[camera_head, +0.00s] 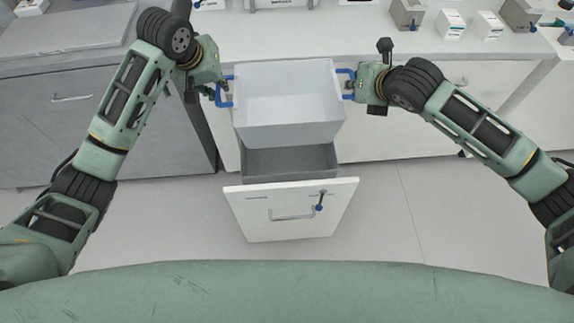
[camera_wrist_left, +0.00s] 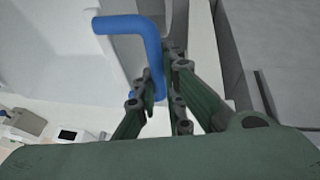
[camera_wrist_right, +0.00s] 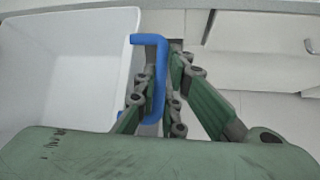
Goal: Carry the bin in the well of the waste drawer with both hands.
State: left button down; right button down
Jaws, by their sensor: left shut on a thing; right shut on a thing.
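The bin (camera_head: 290,127) is a white open box with a blue handle on each side. It is held above the open waste drawer (camera_head: 290,210), whose grey well (camera_head: 290,162) shows below and in front of it. The bin looks empty and roughly level. My left gripper (camera_head: 217,92) is shut on the left blue handle (camera_wrist_left: 152,45), which shows between the fingers in the left wrist view. My right gripper (camera_head: 355,86) is shut on the right blue handle (camera_wrist_right: 156,75), which shows between the fingers in the right wrist view. The back part of the well is hidden by the bin.
A white counter (camera_head: 300,40) runs behind the bin, with small boxes (camera_head: 451,24) and grey containers (camera_head: 407,13) at its back right. A grey cabinet (camera_head: 120,120) stands at left. A key-like blue item (camera_head: 319,203) hangs on the drawer front. The floor (camera_head: 390,215) at right is clear.

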pick_arm(q)
jog(key=shift+d, duration=0.1)
pick_arm(e)
jog(key=shift+s+a, duration=0.1)
jog(key=shift+a, duration=0.1)
pick_arm(q)
jog(key=shift+f, duration=0.25)
pick_arm(e)
jog(key=shift+f, duration=0.25)
